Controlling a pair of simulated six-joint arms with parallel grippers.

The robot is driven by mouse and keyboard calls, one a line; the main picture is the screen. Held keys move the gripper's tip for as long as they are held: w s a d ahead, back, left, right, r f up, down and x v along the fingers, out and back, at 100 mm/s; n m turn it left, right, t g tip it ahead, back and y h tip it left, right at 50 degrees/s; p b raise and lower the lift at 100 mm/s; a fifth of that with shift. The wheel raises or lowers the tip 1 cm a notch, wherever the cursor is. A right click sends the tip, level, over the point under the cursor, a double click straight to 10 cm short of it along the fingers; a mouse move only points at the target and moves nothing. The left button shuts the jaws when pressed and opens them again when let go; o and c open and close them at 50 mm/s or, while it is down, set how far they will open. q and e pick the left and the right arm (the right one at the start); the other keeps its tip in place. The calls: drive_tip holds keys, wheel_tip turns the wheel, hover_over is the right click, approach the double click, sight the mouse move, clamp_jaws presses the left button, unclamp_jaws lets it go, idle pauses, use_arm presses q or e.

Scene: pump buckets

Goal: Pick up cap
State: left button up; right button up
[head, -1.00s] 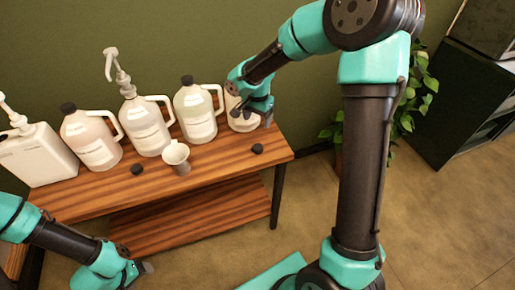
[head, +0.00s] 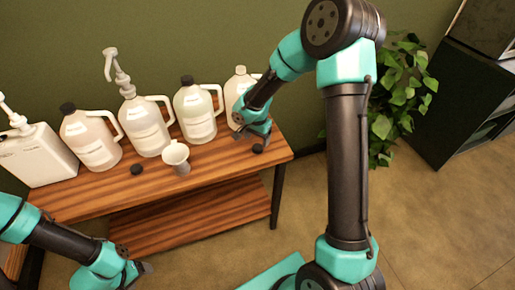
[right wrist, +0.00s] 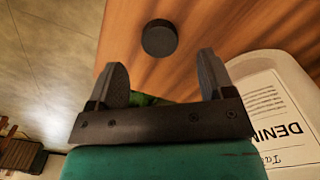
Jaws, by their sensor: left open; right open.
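A black round cap (head: 258,148) lies on the wooden table near its right end. It also shows in the right wrist view (right wrist: 159,38), lying on the wood beyond the fingertips, roughly centred between them. My right gripper (head: 256,131) is open and empty, just behind and above that cap, in front of the uncapped jug (head: 238,88). In the right wrist view its two dark fingers (right wrist: 165,75) stand apart. A second black cap (head: 136,169) lies further left on the table. My left gripper (head: 146,268) is low at the front left, away from the table top, and open.
Several white jugs stand in a row along the back of the table (head: 222,165), some with black caps, one with a pump (head: 122,72). A pale funnel-like cup (head: 177,157) stands between the two loose caps. The labelled jug (right wrist: 268,110) is close beside my right gripper.

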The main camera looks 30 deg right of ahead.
sight(257, 147)
drive_tip(key=shift+f, duration=2.6)
drive_tip(key=shift+c, duration=0.3)
drive_tip(key=c, duration=0.9)
